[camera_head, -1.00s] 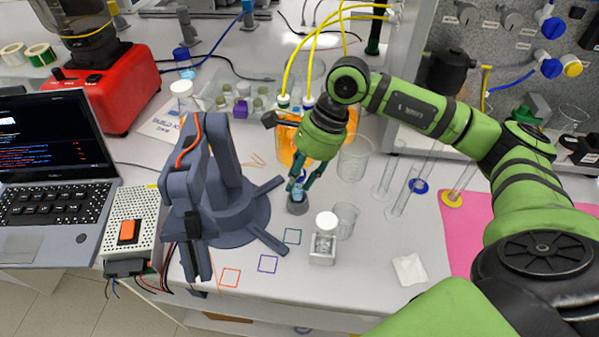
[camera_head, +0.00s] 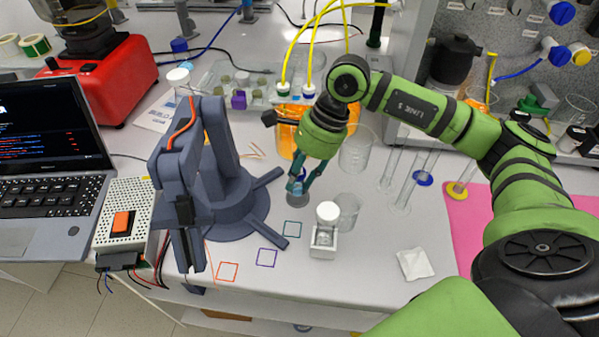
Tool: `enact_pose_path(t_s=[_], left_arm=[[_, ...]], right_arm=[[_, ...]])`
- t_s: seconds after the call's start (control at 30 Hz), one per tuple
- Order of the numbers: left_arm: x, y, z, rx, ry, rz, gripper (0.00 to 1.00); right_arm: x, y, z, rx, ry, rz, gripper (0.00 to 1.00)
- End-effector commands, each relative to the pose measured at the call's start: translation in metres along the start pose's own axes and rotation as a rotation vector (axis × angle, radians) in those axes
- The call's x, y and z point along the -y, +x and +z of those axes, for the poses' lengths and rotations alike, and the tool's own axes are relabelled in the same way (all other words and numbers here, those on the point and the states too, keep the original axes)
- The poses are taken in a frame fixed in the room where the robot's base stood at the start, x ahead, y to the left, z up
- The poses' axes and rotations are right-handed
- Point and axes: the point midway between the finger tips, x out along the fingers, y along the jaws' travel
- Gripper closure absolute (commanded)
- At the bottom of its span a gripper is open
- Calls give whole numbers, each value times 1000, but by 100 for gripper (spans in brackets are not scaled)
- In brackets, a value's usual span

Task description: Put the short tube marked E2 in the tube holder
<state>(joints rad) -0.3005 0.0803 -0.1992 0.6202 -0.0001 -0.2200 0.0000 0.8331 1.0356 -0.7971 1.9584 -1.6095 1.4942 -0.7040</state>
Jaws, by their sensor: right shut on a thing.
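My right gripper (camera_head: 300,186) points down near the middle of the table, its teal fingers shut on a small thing. Only a little of the held thing shows between the fingers, with a bluish part. It may be the short tube, but no E2 marking can be read. Directly below the fingers is a small round grey piece (camera_head: 298,200) on the table, which may be the tube holder. The fingers hide its upper part, so I cannot tell whether the held thing is inside it or just above. My left gripper is not in view.
A dark blue-grey desktop robot arm (camera_head: 225,200) stands close on the left. An orange-filled vessel (camera_head: 288,143) and a clear beaker (camera_head: 357,152) stand behind. A white-lidded jar (camera_head: 326,214) and glass (camera_head: 347,211) stand at front right. Clear tubes (camera_head: 408,180) stand farther right.

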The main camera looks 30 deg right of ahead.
Motion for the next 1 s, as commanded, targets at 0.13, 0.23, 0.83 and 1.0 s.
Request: enact_pose_path(t_s=[0.13, 0.23, 0.83, 1.0], left_arm=[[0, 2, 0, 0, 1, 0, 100], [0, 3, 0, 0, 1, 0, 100], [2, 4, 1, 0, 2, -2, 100], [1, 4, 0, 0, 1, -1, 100]], right_arm=[[0, 1, 0, 0, 0, 0, 89], [0, 2, -1, 0, 0, -1, 89], [0, 1, -1, 0, 0, 0, 40], [1, -16, -1, 0, 0, -4, 40]])
